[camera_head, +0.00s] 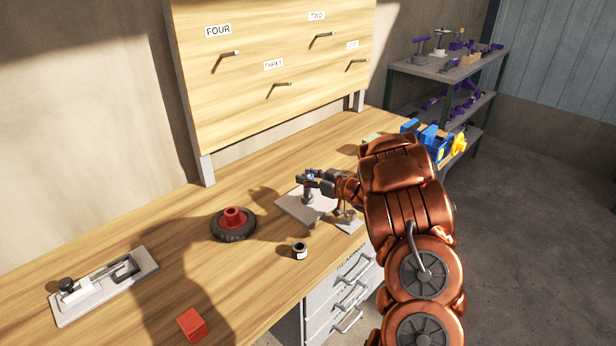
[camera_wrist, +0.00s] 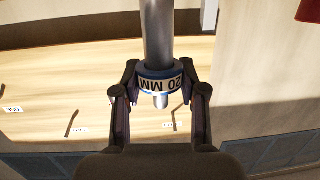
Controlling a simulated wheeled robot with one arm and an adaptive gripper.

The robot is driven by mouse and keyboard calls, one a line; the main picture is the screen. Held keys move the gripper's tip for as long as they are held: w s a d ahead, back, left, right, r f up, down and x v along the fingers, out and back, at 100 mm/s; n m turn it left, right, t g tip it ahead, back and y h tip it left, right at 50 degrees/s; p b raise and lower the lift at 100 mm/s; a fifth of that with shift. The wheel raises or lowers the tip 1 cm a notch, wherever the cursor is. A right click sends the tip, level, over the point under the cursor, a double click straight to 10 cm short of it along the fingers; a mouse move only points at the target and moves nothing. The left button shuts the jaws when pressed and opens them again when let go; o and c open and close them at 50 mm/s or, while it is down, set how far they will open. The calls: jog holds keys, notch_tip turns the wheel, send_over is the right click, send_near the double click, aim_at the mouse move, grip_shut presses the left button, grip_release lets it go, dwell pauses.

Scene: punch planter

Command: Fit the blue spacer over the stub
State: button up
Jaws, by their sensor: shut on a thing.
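The blue spacer (camera_wrist: 160,84) is a ring with a white "20 MM" label, held between the two fingers of my gripper (camera_wrist: 161,90) in the wrist view. The stub (camera_wrist: 158,32) is a grey metal post that meets the spacer in line with it. A narrower metal tip shows on the spacer's other side, so the ring appears to be around the tip. Whether it rests on the wider part is hidden. In the head view my gripper (camera_head: 311,177) is at the top of the post (camera_head: 309,194), above a grey plate (camera_head: 292,208).
A small stand (camera_head: 348,218) is close to the plate.

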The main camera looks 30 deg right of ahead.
jog(key=shift+f+b, duration=0.45)
jog(key=shift+f, duration=0.65)
jog(key=o, duration=1.3)
notch_tip(320, 180, up, 10)
jog(key=shift+r, duration=0.1)
